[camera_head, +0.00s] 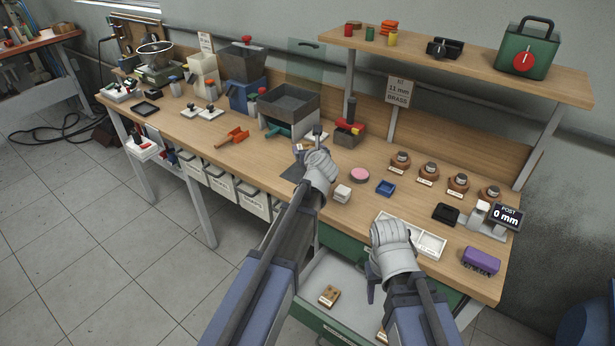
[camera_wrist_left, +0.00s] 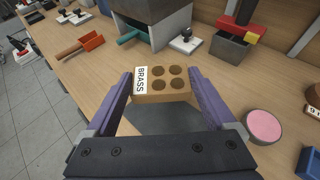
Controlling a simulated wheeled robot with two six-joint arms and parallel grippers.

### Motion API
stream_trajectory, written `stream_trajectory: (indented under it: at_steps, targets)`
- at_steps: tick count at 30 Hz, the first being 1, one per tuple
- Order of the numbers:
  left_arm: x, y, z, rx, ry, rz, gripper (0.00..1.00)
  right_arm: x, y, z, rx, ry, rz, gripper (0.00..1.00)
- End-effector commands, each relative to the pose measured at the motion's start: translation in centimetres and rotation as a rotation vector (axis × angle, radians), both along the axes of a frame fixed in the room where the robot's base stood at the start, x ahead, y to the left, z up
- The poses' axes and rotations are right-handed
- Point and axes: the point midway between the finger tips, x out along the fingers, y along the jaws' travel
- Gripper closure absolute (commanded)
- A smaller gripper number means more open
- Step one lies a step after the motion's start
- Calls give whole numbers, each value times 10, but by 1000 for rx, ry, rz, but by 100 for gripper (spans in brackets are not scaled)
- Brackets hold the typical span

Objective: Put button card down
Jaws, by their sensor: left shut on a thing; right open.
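The button card (camera_wrist_left: 161,84) is a tan block with round holes and a white BRASS label. My left gripper (camera_wrist_left: 161,88) is shut on it, one purple finger at each side. In the head view the left gripper (camera_head: 308,150) is over the bench, by a dark mat (camera_head: 291,173), and mostly hides the card. The mat also shows below the card in the wrist view (camera_wrist_left: 165,119). I cannot tell whether the card touches the surface. My right gripper (camera_head: 371,291) is open and empty, over the open drawer.
The open green drawer (camera_head: 310,312) holds a similar tan block (camera_head: 329,295). A grey press bin (camera_head: 289,101) and a red-topped post (camera_head: 349,128) stand behind the left gripper. A pink disc (camera_head: 360,175), blue tray (camera_head: 385,188) and white tray (camera_head: 431,244) lie to the right.

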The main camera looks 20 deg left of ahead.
Motion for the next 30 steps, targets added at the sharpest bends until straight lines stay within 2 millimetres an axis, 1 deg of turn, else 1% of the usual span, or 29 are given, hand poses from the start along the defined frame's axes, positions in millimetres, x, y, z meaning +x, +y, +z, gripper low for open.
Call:
stream_trajectory:
  at_steps: [12, 15, 20, 23, 30]
  targets:
    - [0, 1, -59, 0, 0, 2, 66, 0, 0, -59, 0, 0, 0, 50]
    - [0, 1, -63, 0, 0, 2, 66, 0, 0, -63, 0, 0, 1, 50]
    - [0, 1, -62, 0, 0, 2, 66, 0, 0, -62, 0, 0, 1, 50]
    - [0, 1, -70, 0, 0, 2, 66, 0, 0, -70, 0, 0, 1, 50]
    - [0, 1, -98, 0, 0, 2, 66, 0, 0, -98, 0, 0, 1, 50]
